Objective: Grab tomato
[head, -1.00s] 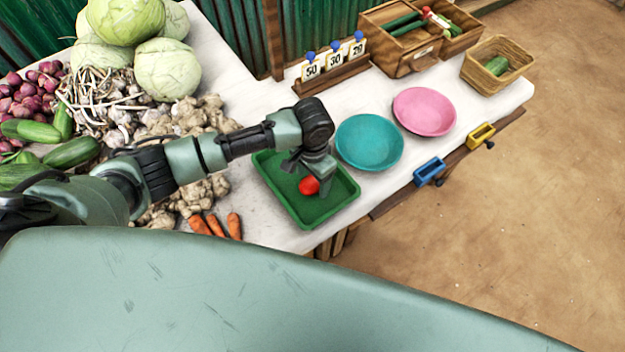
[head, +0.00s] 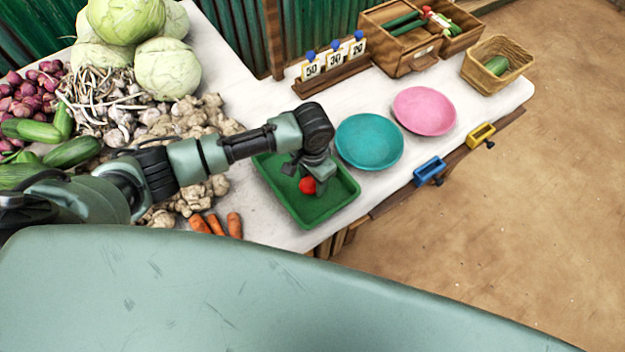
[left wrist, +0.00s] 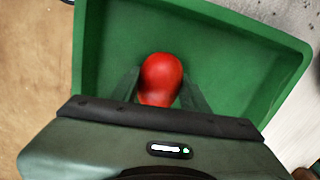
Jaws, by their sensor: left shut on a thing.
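The red tomato (head: 308,185) is at the green tray (head: 338,208), under my left gripper (head: 311,182) in the head view. In the left wrist view the tomato (left wrist: 161,78) sits between the two fingers of my left gripper (left wrist: 160,88), with the green tray (left wrist: 225,60) around and below it. My left gripper is shut on the tomato. The gripper hides part of the tomato in both views. I cannot tell whether the tomato still touches the tray floor. My right gripper is not in view.
A teal plate (head: 369,142) and a pink plate (head: 424,111) lie right of the tray. Carrots (head: 216,224) and ginger (head: 190,118) lie to its left. A number-card stand (head: 333,66), a wooden box (head: 400,50) and a basket (head: 497,65) stand behind.

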